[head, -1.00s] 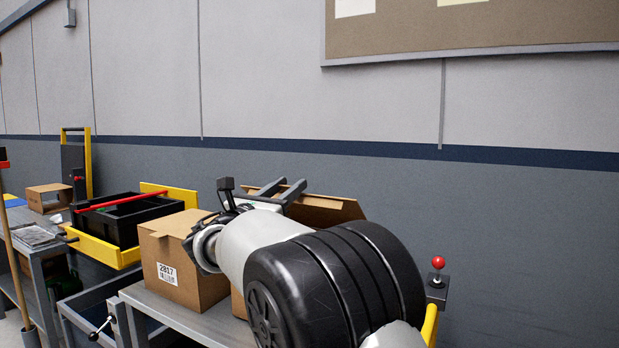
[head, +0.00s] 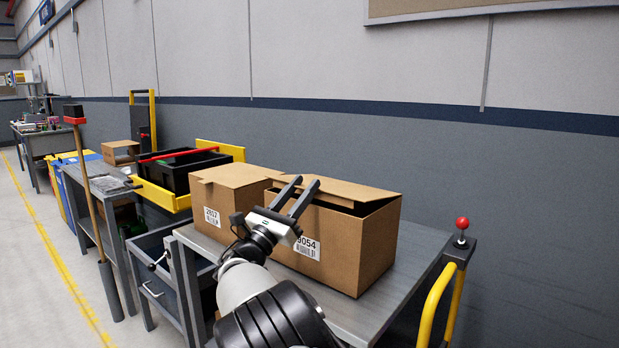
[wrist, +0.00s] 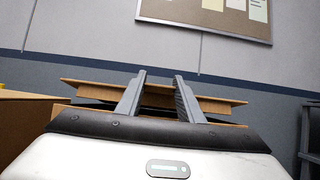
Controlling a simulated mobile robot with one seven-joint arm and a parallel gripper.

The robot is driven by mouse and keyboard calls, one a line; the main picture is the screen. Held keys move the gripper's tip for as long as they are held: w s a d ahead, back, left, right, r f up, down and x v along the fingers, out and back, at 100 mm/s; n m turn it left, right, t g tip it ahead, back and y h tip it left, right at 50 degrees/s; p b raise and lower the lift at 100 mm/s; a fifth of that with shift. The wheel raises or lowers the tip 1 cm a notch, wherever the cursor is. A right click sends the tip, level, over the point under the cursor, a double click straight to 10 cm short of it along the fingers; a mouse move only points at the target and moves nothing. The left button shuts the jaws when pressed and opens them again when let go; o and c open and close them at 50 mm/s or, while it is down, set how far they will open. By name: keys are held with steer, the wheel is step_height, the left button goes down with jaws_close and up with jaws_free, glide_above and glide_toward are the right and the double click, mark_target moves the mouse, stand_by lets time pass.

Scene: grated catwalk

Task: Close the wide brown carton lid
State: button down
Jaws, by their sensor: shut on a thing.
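The wide brown carton (head: 345,254), labelled 9054, stands on the grey cart top. Its lid (head: 350,190) is tilted up slightly, with a dark gap below its front and right edges. My gripper (head: 298,184) is at the lid's front left part, its two dark fingers reaching over the edge. In the wrist view the fingers (wrist: 160,76) stand apart, with brown lid board (wrist: 158,90) showing between them. My gripper is shut on the lid; the exact contact is hard to see.
A smaller carton (head: 228,204), labelled 2817, stands closed just left of the wide one. A yellow handle (head: 440,300) and a red-knobbed lever (head: 462,226) are at the cart's right end. A black bin (head: 186,174) is farther left. The wall is behind.

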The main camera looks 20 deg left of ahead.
steer(key=shift+a+f, duration=0.1)
steer(key=shift+f, duration=1.05)
steer(key=c, duration=1.2)
jaws_free()
steer(key=shift+r, duration=0.1)
steer(key=shift+s, duration=0.15)
steer(key=p+v, duration=0.2)
steer(key=v, duration=1.5)
